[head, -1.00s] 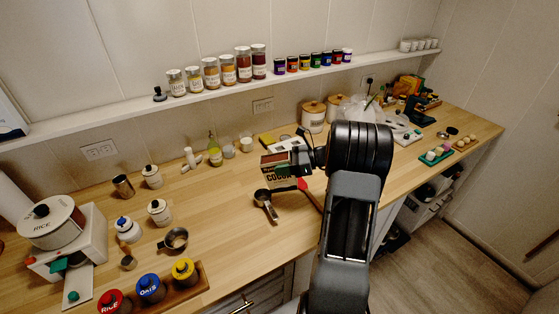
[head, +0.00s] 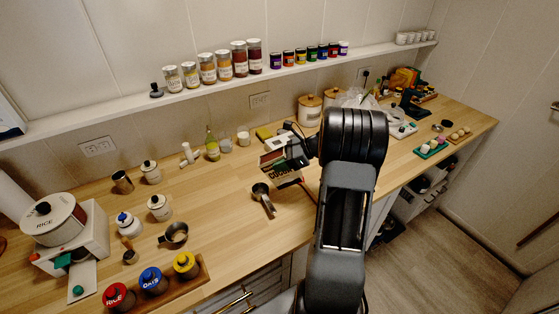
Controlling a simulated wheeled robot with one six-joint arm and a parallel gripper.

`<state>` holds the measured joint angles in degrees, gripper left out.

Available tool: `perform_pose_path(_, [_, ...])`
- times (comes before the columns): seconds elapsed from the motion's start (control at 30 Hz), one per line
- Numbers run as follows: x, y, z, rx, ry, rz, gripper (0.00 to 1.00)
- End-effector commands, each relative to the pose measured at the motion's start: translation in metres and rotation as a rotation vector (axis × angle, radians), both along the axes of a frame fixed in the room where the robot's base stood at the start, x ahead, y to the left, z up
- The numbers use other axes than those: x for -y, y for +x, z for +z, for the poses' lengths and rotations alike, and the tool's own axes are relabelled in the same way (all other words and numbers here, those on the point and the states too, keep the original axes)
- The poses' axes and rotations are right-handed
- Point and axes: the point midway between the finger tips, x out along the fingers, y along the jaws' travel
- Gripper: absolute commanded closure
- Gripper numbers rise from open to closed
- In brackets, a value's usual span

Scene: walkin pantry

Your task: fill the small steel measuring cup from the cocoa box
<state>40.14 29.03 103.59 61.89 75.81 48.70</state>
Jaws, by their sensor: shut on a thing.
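The cocoa box (head: 274,173), with dark "COCOA" lettering on its front, is in my gripper (head: 290,149). My gripper is shut on it, and the box looks tilted. A steel measuring cup with a long handle (head: 261,191) lies on the counter just in front of and below the box. The box is not over its bowl. A wider steel cup (head: 174,234) and a smaller one (head: 130,257) sit further left; I cannot tell for certain which is the small one named. The cups' insides are too small to read.
Lidded white jars (head: 159,208) stand on the counter (head: 220,200) at left. Red, blue and yellow-lidded jars sit in a wooden tray (head: 205,283) at the front. Counter around the handled cup is mostly clear.

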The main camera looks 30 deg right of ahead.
Motion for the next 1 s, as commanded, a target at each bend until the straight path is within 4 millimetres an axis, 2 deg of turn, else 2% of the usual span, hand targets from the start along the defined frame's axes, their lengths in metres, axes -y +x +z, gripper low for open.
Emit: perform_pose_path(1.0, [-0.0009,0.001,0.0004,-0.026,-0.044,0.001,0.8])
